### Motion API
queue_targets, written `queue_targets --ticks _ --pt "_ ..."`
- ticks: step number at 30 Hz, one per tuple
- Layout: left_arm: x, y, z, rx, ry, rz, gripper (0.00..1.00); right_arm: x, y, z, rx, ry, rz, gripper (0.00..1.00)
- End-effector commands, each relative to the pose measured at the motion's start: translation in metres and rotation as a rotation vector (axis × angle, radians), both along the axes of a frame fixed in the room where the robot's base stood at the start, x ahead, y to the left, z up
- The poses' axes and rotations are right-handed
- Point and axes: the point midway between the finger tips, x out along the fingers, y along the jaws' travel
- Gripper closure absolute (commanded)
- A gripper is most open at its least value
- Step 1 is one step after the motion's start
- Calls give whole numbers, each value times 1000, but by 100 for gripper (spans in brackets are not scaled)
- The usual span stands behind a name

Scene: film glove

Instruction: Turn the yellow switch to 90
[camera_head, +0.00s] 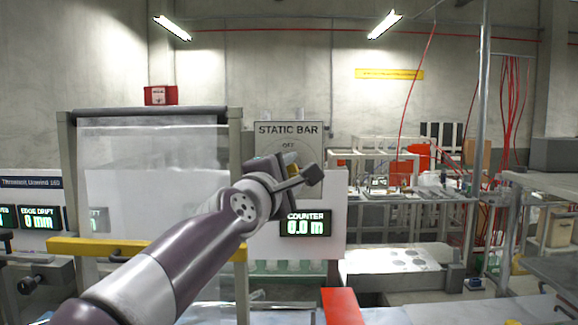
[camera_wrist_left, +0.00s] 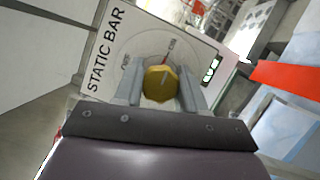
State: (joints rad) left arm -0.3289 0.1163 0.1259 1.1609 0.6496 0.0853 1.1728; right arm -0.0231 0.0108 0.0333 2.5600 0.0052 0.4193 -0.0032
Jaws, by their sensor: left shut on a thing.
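The yellow switch (camera_wrist_left: 160,83) is a round knob on the grey panel marked STATIC BAR (camera_head: 272,128). In the left wrist view it sits between the two fingers of my left gripper (camera_wrist_left: 161,92), which is shut on it. In the head view only a little yellow of the switch (camera_head: 290,158) shows behind my left gripper (camera_head: 300,180), at the panel's front. The word OFF shows above it on the dial; the other dial marks are too small or hidden to read surely. My right gripper is not in view.
A counter display (camera_head: 305,224) reading 0.0 m is below the panel. A framed clear film sheet (camera_head: 150,150) stands left of it, with a yellow bar (camera_head: 95,246) in front. A red block (camera_head: 342,306) lies at the bottom. A metal post (camera_head: 482,130) stands at right.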

Motion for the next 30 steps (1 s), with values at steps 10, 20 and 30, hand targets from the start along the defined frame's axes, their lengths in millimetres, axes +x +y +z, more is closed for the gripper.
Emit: queue_targets --ticks 10,20,30 --pt "1 0 -1 56 2 1 90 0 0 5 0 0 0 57" --pt "0 0 -1 57 2 1 90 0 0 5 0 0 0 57" --pt "0 0 0 55 0 0 35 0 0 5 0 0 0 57"
